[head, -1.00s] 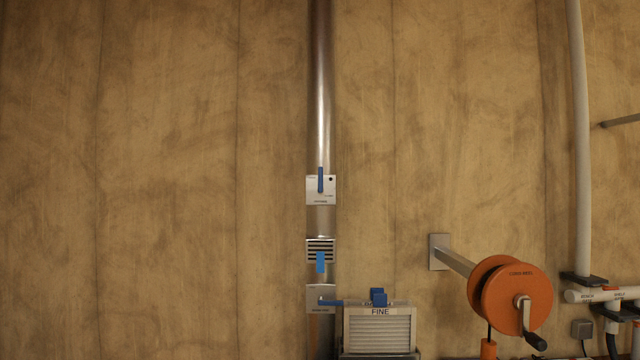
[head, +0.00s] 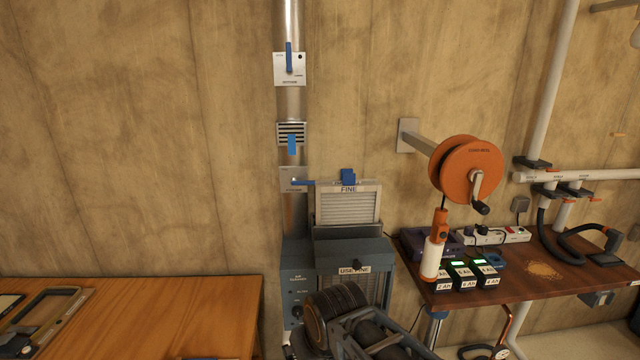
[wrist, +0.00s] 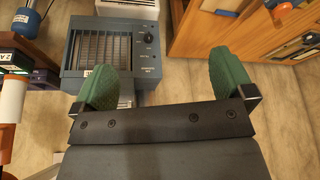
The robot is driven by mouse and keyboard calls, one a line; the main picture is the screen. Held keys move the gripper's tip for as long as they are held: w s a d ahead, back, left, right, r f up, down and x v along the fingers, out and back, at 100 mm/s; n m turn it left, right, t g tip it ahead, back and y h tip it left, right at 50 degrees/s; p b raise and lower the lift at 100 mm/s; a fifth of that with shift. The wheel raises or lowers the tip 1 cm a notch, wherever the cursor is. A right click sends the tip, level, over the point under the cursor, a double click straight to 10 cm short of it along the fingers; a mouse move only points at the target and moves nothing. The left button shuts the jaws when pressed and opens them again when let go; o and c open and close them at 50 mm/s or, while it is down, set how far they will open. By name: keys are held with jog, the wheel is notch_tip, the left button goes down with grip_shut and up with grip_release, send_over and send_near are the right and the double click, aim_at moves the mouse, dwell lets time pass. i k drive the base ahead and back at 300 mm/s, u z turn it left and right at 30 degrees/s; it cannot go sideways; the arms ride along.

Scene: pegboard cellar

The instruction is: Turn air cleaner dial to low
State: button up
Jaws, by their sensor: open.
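The air cleaner (head: 292,262) is a blue-grey box below the metal duct, with a front grille and a small control panel on its left side. Its dark round dial (head: 297,311) is low on that panel, close to my arm; its setting is too small to read. In the wrist view the air cleaner (wrist: 68,58) is at upper left, and the dial (wrist: 148,38) shows on its right-hand panel. My gripper (wrist: 163,82) is open and empty, its green fingers spread wide, apart from the dial. My fingertips cannot be made out in the head view.
A filter marked FINE (head: 348,207) stands on top of the cleaner. An orange wooden bench (head: 190,290) is at left. A dark table (head: 560,285) with batteries and a power strip is at right, under an orange cord reel (head: 465,170).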

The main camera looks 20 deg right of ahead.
aim_at(297, 311)
jog(key=u, duration=0.5)
jog(key=k, duration=0.15)
jog(key=z, duration=0.75)
jog(key=i, duration=0.3)
jog(key=u, duration=2.65)
jog(key=k, duration=1.1)
jog(key=z, duration=1.15)
jog(key=i, duration=0.5)
jog(key=u, duration=0.1)
